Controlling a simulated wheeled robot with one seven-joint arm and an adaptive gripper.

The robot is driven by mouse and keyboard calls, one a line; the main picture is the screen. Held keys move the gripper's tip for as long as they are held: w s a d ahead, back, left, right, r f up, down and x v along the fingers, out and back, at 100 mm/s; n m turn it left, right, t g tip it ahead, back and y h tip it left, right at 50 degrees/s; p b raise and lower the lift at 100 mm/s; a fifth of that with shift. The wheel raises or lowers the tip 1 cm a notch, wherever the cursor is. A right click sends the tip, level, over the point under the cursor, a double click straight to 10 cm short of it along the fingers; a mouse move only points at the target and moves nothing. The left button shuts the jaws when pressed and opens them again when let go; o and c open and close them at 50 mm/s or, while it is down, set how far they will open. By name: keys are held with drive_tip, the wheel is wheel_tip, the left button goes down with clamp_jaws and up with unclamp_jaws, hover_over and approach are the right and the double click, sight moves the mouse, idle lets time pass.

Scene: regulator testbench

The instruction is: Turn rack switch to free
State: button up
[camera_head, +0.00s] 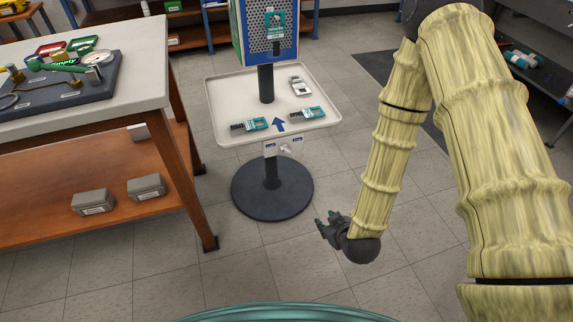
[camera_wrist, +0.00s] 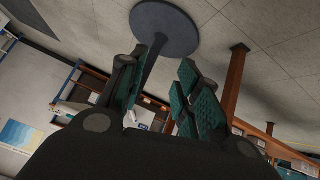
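I cannot read the labels or tell the switch's setting. My gripper (camera_head: 323,226) hangs low, to the right of and below the switch, apart from it. In the wrist view, the two teal-padded fingers of the gripper (camera_wrist: 160,88) stand apart with nothing held between them. The rack's post (camera_wrist: 154,62) shows beyond them, with the picture turned over.
The rack stands on a round dark base (camera_head: 272,200). Its tray holds several handheld devices (camera_head: 307,114). A workbench (camera_head: 140,85) with a testbench board stands at the left, with grey boxes (camera_head: 93,203) on its lower shelf. The tiled floor around the base is clear.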

drive_tip(key=w+a+n+t+y+b, duration=0.1)
drive_tip(key=w+a+n+t+b, duration=0.3)
drive_tip(key=w+b, duration=0.5)
drive_tip(key=n+t+y+b, duration=0.2)
drive_tip(key=t+b, duration=0.3)
drive_tip(key=b, duration=0.5)
approach(287, 152)
drive_tip(key=shift+b+x, duration=1.85)
drive_tip(key=shift+x, duration=3.15)
drive_tip(key=shift+a, duration=0.1)
clamp_jaws()
